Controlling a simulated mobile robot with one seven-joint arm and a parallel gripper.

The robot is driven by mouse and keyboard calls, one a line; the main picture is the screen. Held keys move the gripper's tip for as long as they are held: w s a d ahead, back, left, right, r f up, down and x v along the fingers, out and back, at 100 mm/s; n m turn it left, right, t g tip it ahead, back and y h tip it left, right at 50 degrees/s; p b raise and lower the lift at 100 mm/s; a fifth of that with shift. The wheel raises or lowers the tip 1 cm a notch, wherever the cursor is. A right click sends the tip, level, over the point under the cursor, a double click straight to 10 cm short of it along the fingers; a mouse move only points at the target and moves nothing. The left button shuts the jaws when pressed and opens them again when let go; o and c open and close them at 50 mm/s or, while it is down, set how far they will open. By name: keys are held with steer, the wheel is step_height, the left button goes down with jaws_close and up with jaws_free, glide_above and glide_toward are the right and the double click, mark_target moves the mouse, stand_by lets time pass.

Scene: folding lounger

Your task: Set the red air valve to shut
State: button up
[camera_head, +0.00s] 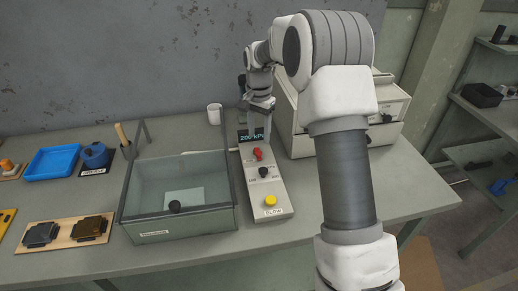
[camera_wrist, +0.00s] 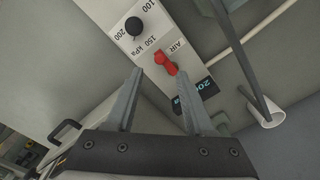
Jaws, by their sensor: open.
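The red air valve (camera_head: 257,153) is a small red lever on a light grey control panel (camera_head: 276,205). In the wrist view the valve (camera_wrist: 165,63) sits beside the label AIR, with its lever tilted. My gripper (camera_wrist: 165,90) is open, with its two grey fingers apart and nothing between them. Its fingertips reach toward the panel near the valve; I cannot tell how far above it they are. In the head view my gripper (camera_head: 257,125) is above the panel's far end, by the display reading 200 kPa.
The panel also has a black knob (camera_head: 263,172) and a yellow button (camera_head: 270,200). A glass-sided box (camera_head: 180,223) stands left of it and a beige drawer cabinet (camera_head: 391,104) right. A white cup (camera_head: 215,113) stands behind. Table space right of the panel is clear.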

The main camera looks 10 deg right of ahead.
mark_target(259, 152)
step_height(259, 152, down, 6)
steer(key=shift+f, duration=0.2)
jaws_close()
stand_by(0.4)
